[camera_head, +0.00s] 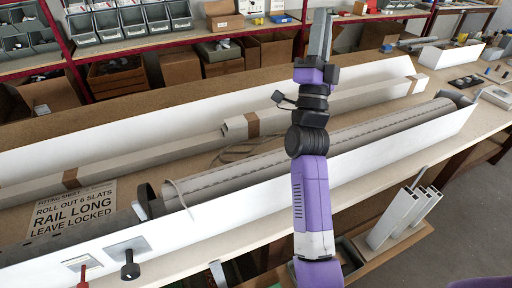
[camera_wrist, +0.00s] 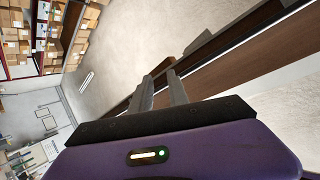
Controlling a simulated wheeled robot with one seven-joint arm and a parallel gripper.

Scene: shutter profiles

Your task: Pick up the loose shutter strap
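A thin grey-brown strap (camera_head: 232,151) lies in loose loops on the bench, behind the long roller. Part of it is hidden by the roller and my arm. My gripper (camera_head: 323,14) is raised with its fingers pointing up and away, well apart from the strap. In the wrist view my gripper (camera_wrist: 160,78) shows two grey fingers with a gap between them and nothing held. The strap does not show in the wrist view.
The roller with its grey slats (camera_head: 255,170) lies along the bench between white side walls (camera_head: 400,142). A pale rail (camera_head: 330,105) lies behind it. A printed sheet (camera_head: 75,210) is at left. Shelves with bins (camera_head: 120,22) stand behind.

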